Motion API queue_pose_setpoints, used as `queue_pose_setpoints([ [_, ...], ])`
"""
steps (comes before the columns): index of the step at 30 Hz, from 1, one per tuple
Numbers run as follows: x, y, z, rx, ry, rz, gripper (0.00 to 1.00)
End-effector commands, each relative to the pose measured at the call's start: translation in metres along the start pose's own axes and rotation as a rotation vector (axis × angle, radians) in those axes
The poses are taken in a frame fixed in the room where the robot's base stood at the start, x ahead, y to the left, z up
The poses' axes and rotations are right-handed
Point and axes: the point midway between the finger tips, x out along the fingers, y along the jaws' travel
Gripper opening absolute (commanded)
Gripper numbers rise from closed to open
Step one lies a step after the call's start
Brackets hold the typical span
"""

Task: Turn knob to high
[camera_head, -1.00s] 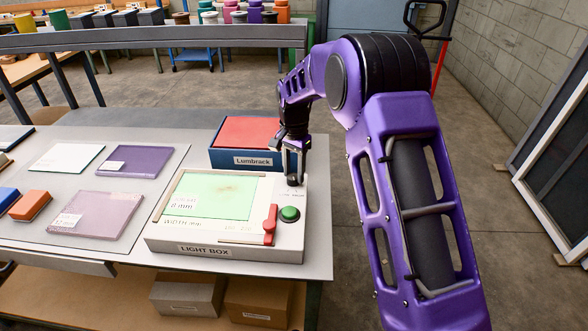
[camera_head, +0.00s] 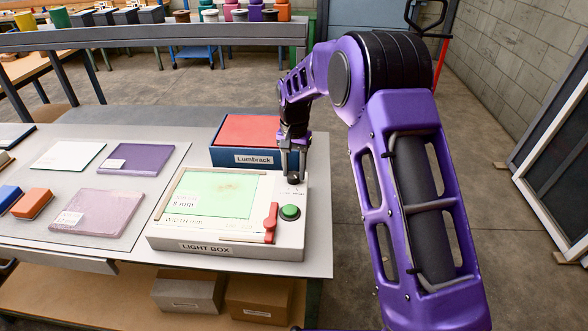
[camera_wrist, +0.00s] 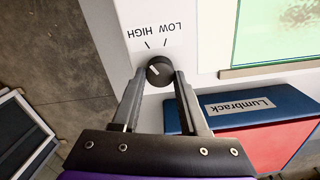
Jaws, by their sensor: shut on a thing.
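The light box (camera_head: 228,237) sits at the table's right front corner, with a lit green panel. Its black knob (camera_wrist: 159,70) shows in the wrist view, below the printed words HIGH and LOW, which appear upside down. HIGH is on the left and LOW on the right, each with a tick line. A white mark on the knob points up and to the left. My gripper (camera_wrist: 160,77) is shut on the knob, one finger on each side. In the head view my gripper (camera_head: 293,176) reaches down at the box's back right corner, largely covering the knob.
A blue Lumbrack box (camera_head: 244,158) with a red top stands just behind the light box. Coloured glass sheets (camera_head: 137,159) lie to the left.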

Motion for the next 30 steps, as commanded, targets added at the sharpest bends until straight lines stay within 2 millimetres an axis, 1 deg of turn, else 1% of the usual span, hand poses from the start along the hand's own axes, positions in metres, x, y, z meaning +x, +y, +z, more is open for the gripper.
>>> queue_pose_setpoints([
  [2,0.0,-0.001,0.0,-0.002,0.001,0.0,0.0],
  [3,0.0,-0.001,0.0,-0.002,0.001,0.0,0.45],
  [8,0.0,0.0,0.0,-0.001,0.001,0.0,0.73],
  [16,-0.001,0.0,0.0,0.0,0.001,0.0,0.73],
  [20,-0.008,0.0,-0.001,0.0,0.002,0.0,0.73],
  [23,-0.023,-0.001,-0.001,0.0,0.004,-0.002,0.73],
  [26,-0.046,-0.001,-0.001,0.0,0.005,-0.002,0.73],
  [30,-0.081,-0.001,-0.001,0.001,0.005,-0.002,0.73],
])
